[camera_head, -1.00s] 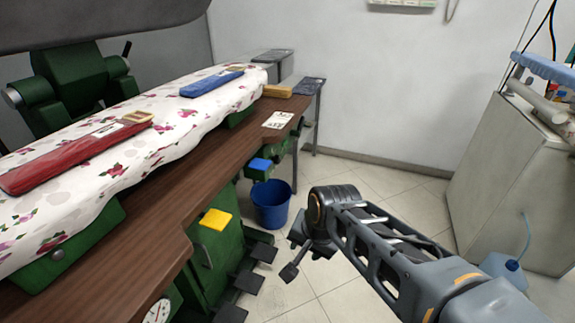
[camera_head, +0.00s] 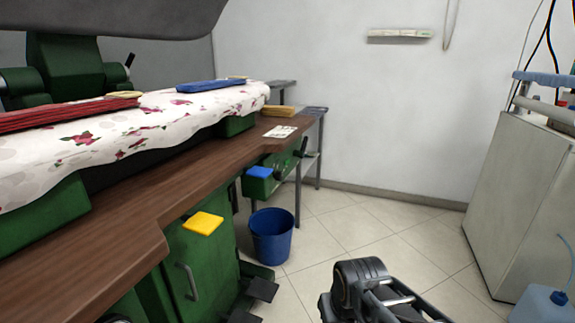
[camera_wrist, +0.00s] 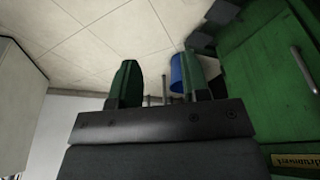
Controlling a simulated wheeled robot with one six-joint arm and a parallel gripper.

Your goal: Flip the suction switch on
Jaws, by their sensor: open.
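No part is clearly marked as the suction switch. Under the far end of the brown worktop, a small green box (camera_head: 260,186) carries a blue pad (camera_head: 259,172), and a dark lever-like part (camera_head: 301,148) stands near it. In the head view my arm's wrist is at the bottom, right of the cabinet; the fingertips are hidden.
The brown worktop (camera_head: 150,190) and the flowered ironing board (camera_head: 60,150) fill the left. A blue bucket (camera_head: 271,238) stands on the floor beside the cabinet. Floor (camera_head: 385,228) between is clear.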

